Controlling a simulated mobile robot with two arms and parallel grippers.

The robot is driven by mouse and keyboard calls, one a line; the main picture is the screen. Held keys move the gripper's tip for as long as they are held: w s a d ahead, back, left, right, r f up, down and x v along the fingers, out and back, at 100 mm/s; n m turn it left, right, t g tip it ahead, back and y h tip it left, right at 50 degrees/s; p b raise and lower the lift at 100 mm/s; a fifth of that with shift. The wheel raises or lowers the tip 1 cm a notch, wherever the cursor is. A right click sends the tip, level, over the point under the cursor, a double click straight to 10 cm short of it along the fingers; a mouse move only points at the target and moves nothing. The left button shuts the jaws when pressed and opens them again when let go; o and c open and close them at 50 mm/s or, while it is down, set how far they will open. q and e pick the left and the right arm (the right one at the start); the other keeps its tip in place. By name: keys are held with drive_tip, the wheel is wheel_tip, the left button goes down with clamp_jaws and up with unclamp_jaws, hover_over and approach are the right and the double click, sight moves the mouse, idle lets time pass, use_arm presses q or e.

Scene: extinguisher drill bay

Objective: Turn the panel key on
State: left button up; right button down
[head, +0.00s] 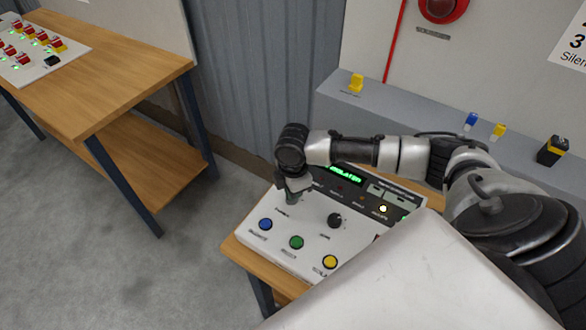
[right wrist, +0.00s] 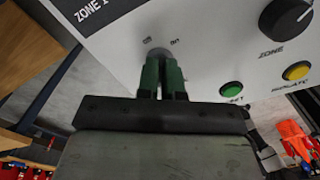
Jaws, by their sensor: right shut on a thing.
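The white control panel (head: 311,218) stands on a wooden table, with a lit green display (head: 345,173) at its back. My right gripper (head: 292,198) reaches down to the panel's back left area. In the right wrist view its two green fingers (right wrist: 163,68) are close together, shut on the panel key at a round grey key switch (right wrist: 157,52). The fingers hide nearly all of the key, so I cannot tell its angle. An "on" label (right wrist: 175,42) sits beside the switch, with another small, blurred label to its left. My left gripper is not in view.
A black knob (head: 335,220) and blue (head: 265,224), green (head: 296,242) and yellow (head: 330,261) buttons are near the gripper. A grey ledge (head: 400,112) runs behind. Another wooden table (head: 120,85) with a switch board stands left, with open floor before it.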

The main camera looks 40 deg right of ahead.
drive_tip(key=m+p, duration=0.4)
drive_tip(key=shift+s+r, duration=0.1)
drive_tip(key=shift+r, duration=0.1)
drive_tip(key=shift+f+m+p, duration=0.15)
drive_tip(key=shift+m+p, duration=0.75)
drive_tip(key=c, duration=1.3)
unclamp_jaws()
wheel_tip(320, 180, up, 11)
drive_tip(key=shift+f+b, duration=0.1)
drive_tip(key=shift+b, duration=1.05)
drive_tip(key=shift+f, duration=0.1)
